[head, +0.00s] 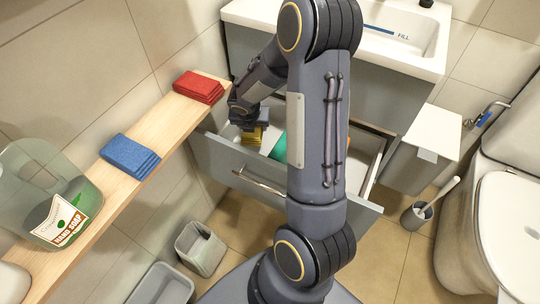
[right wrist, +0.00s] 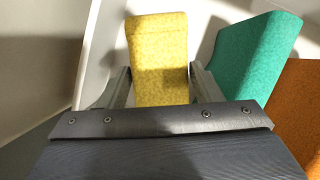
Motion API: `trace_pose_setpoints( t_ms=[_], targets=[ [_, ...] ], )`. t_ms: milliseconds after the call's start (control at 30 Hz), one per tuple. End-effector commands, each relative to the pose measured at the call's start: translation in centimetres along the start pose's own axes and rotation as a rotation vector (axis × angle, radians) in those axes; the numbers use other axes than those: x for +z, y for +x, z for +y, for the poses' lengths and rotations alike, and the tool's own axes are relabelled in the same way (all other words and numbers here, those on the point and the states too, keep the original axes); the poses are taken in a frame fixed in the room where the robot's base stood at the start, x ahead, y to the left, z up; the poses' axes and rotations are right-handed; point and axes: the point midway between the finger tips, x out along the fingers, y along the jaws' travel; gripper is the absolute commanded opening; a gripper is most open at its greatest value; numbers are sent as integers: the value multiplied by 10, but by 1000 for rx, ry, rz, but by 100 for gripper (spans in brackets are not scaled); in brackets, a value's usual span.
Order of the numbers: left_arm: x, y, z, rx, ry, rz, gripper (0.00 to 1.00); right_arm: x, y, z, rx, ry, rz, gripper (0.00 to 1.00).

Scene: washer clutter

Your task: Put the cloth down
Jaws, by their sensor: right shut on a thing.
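A yellow folded cloth (head: 252,138) is inside the open drawer (head: 222,163), near its left end. My right gripper (head: 251,125) reaches down over the drawer and is shut on this cloth. In the right wrist view the yellow cloth (right wrist: 157,60) stands upright between the two fingers (right wrist: 160,88). I cannot tell whether its lower edge touches the drawer floor. A green cloth (head: 279,147) is in the drawer to the right, partly hidden by my arm. It also shows in the right wrist view (right wrist: 252,62), with an orange cloth (right wrist: 299,100) beside it. My left gripper is out of view.
A wooden shelf (head: 85,208) on the left holds a red cloth stack (head: 199,87), a blue cloth stack (head: 130,156) and a hand soap bottle (head: 45,190). A sink (head: 400,32) tops the cabinet. Bins (head: 200,250) stand below; a toilet (head: 500,220) is at right.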

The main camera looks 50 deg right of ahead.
Motion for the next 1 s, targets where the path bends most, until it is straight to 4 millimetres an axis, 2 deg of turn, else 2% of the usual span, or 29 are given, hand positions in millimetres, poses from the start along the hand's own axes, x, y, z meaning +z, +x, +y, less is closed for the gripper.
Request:
trace_pose_setpoints(
  t_ms=[33,200,400,600,867,900,1000],
  targets=[
    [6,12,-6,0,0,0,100,-9,20,0,-4,-3,4,33],
    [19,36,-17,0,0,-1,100,-28,64,0,-4,-2,3,33],
    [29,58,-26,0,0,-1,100,-43,103,0,-3,1,2,33],
    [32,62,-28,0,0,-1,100,-46,113,2,-2,2,0,33],
    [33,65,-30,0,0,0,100,-31,119,39,-1,5,-1,33],
    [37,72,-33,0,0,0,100,-36,127,37,-4,4,2,33],
    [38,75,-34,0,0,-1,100,-37,130,36,-4,4,1,33]
  ],
)
